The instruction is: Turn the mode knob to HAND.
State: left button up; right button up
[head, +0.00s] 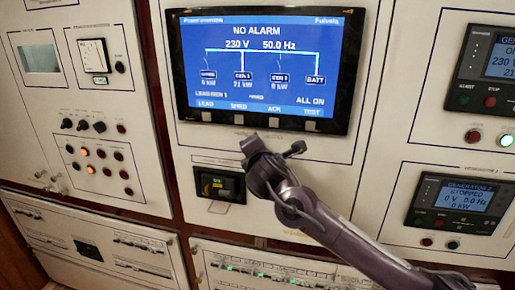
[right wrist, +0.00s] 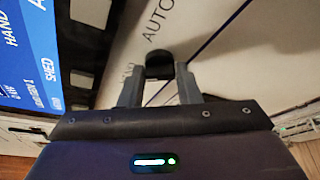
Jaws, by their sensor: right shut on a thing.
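The mode knob (right wrist: 160,65) is a small black knob on the cream panel, seen in the right wrist view between my right gripper's fingertips. The lettering AUTO stands above it, and a partly covered label lies to its left beside a finger. My right gripper (right wrist: 160,82) is shut on the knob. In the head view the right gripper (head: 248,146) is at the panel just below the large screen, and the gripper and arm hide the knob there. Which way the knob points is not clear. My left gripper is not in view.
The large blue screen (head: 268,65) reads NO ALARM and sits just above my gripper. A small dark display (head: 220,185) is below left. Generator panels (head: 459,203) are at the right. Knobs and lamps (head: 95,150) fill the left panel. Breaker rows (head: 235,268) run below.

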jog(key=shift+n, duration=0.3)
dwell(0.4)
jog(key=o, duration=1)
jog(key=shift+c, duration=0.2)
jog(key=shift+s, duration=0.1)
jog(key=a+b+v, duration=0.1)
jog(key=b+v, duration=0.2)
jog(key=v, duration=0.4)
jog(key=shift+s+d, duration=0.25)
jog(key=shift+d, duration=0.15)
